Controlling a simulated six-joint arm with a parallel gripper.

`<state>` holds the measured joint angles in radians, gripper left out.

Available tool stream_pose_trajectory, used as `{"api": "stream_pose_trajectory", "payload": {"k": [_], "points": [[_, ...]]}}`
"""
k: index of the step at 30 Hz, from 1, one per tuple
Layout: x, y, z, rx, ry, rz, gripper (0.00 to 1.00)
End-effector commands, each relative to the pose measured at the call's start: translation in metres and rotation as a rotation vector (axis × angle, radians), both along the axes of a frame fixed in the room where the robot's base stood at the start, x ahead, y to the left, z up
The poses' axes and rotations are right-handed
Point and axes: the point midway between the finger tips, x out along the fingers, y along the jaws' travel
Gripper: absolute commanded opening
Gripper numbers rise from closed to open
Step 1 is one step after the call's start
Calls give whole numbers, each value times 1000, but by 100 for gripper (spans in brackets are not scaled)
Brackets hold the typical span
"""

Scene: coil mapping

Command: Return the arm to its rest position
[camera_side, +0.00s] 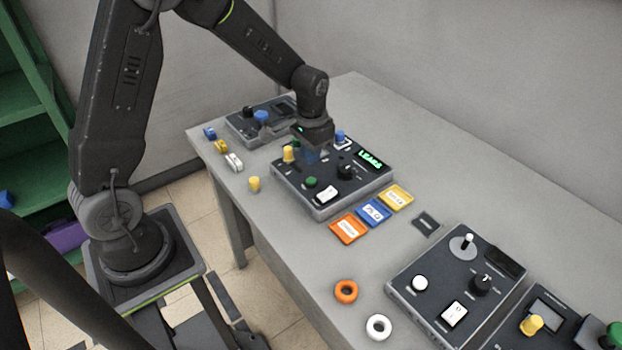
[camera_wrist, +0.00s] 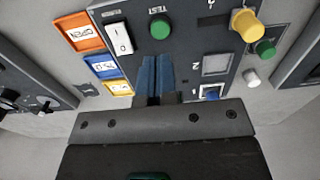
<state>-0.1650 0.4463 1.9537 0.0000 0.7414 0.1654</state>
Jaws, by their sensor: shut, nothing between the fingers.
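My gripper (camera_wrist: 157,85) is shut and empty, with its blue fingers together. It is over the middle control panel (camera_side: 322,207), which has a lit green display (camera_side: 370,155). In the side view the fingers (camera_side: 312,155) are low over the panel's back half; I cannot tell whether they touch it. The panel carries a yellow knob (camera_side: 288,154), a green button (camera_side: 311,182), a white rocker switch (camera_side: 327,194), a black knob (camera_side: 346,171) and a blue part (camera_side: 340,137). My arm is bent over the table from the left.
Orange (camera_side: 348,229), blue (camera_side: 374,212) and yellow (camera_side: 396,197) trays lie beside the panel. Orange (camera_side: 346,291) and white (camera_side: 378,327) rings lie near the front edge. Other panels stand at the back (camera_side: 240,126) and front right (camera_side: 414,309). Small parts lie along the left edge.

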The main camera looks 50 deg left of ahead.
Motion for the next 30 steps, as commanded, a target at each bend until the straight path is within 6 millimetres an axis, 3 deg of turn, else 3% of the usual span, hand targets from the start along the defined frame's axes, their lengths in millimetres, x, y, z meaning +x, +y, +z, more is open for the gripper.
{"api": "stream_pose_trajectory", "payload": {"k": [4, 8, 12, 18, 24, 30], "points": [[-4, -3, 14, 3, -22, -1, 0], [-19, -13, 52, 11, -81, -2, 0], [-49, -28, 100, 19, -166, -2, 0], [-102, -46, 150, 20, -286, -2, 0], [-157, -59, 177, 13, -402, -2, 0], [-191, -65, 184, 3, -473, -1, 0]]}}
